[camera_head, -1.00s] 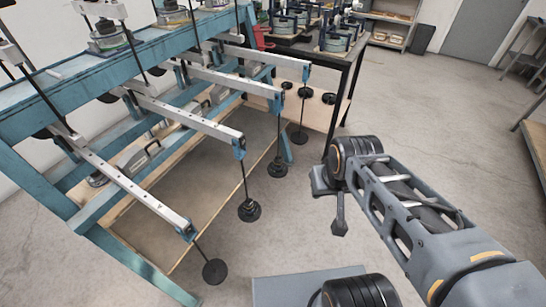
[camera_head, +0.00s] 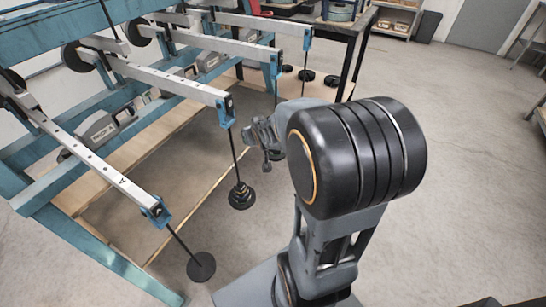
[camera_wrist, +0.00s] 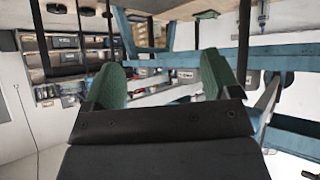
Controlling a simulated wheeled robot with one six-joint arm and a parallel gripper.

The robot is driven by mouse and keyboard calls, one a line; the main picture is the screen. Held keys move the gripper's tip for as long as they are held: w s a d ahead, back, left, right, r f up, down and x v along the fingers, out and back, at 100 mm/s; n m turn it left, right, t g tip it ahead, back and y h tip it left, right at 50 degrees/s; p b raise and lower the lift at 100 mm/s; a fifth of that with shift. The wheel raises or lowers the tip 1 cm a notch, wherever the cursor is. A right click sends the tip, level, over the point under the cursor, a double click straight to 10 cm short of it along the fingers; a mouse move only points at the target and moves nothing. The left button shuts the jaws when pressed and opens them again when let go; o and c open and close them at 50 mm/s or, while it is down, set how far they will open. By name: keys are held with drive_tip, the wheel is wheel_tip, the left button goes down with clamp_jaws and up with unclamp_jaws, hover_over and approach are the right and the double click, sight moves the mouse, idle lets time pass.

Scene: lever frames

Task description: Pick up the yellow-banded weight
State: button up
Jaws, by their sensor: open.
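A hanger (camera_head: 241,196) hangs on a rod from the second lever and carries a small stack of dark weights with a faint yellowish edge. It may be the yellow-banded weight, but the band is too small to be sure. My gripper (camera_head: 261,136) shows in the head view, just right of that hanger's rod and above the stack, partly hidden by my arm. In the wrist view my gripper (camera_wrist: 160,82) has its two green-padded fingers wide apart with nothing between them. No yellow-banded weight can be made out in the wrist view.
A blue frame (camera_head: 32,150) holds several grey lever beams (camera_head: 165,80) that jut out near my arm. A plain black disc (camera_head: 201,266) hangs from the nearest lever. Several dark weights (camera_head: 306,75) sit farther back by a black table. The floor at right is clear.

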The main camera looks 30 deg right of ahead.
drive_tip(key=w+d+f+t+h+b, duration=0.1)
drive_tip(key=d+f+t+b, duration=0.1)
drive_tip(key=d+f+b, duration=0.55)
drive_tip(key=w+d+f+m+t+h+b, duration=0.1)
drive_tip(key=d+f+t+b, duration=0.2)
drive_tip(key=f, duration=0.8)
drive_tip(key=w+d+f+t+b, duration=0.2)
drive_tip(key=d+f+b, duration=0.2)
drive_tip(key=f+b, duration=0.45)
drive_tip(key=shift+t, duration=0.3)
drive_tip(key=shift+d+f+b+x, duration=0.1)
drive_tip(key=shift+b+x, duration=0.7)
drive_tip(key=shift+x, duration=2.45)
drive_tip(key=shift+d+f+b+x, duration=0.1)
drive_tip(key=shift+b+x, duration=0.65)
drive_tip(key=shift+x, duration=2.5)
drive_tip(key=c, duration=1)
drive_tip(key=shift+r, duration=0.1)
